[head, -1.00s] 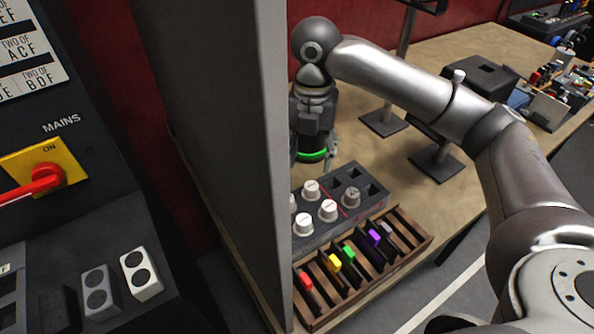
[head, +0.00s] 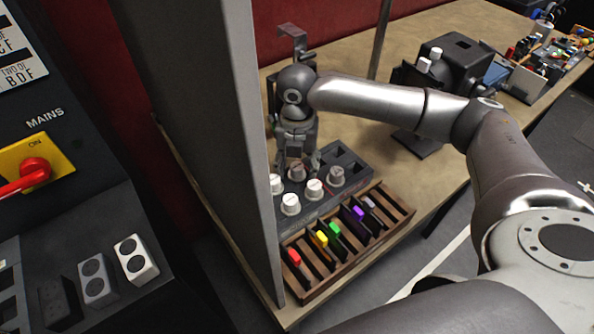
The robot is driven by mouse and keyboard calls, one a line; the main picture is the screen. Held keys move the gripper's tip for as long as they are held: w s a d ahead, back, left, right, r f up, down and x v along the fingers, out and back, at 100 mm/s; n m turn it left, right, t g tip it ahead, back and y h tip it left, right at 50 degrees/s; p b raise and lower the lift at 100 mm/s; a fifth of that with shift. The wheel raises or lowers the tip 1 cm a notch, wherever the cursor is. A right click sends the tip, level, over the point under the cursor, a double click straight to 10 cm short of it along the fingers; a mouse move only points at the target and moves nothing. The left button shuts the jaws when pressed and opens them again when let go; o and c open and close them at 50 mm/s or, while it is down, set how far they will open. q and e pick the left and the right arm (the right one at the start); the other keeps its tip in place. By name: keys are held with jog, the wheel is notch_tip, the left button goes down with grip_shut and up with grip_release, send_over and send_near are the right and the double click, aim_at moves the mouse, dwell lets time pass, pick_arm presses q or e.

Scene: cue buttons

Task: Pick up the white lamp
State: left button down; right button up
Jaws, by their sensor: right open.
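I cannot tell which is the white lamp. My right gripper (head: 299,168) is open and points down over the rack's back left part. Its fingers partly cover a whitish piece there, and I cannot tell whether they touch it. My left gripper is not in view.
A wooden slotted tray (head: 398,207) with coloured pieces lies in front of the rack. A tall grey panel (head: 215,130) stands close on the left. A black box (head: 458,62) on a stand is behind my right arm. The bench (head: 440,35) has free room at the back.

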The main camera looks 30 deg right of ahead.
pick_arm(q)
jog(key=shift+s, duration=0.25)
pick_arm(e)
jog(key=shift+c, duration=1.2)
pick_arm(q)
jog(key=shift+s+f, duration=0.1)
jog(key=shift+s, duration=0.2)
pick_arm(e)
jog(key=c, duration=0.9)
notch_tip(320, 180, up, 10)
jog(key=shift+r+b, duration=0.1)
jog(key=shift+b, duration=0.55)
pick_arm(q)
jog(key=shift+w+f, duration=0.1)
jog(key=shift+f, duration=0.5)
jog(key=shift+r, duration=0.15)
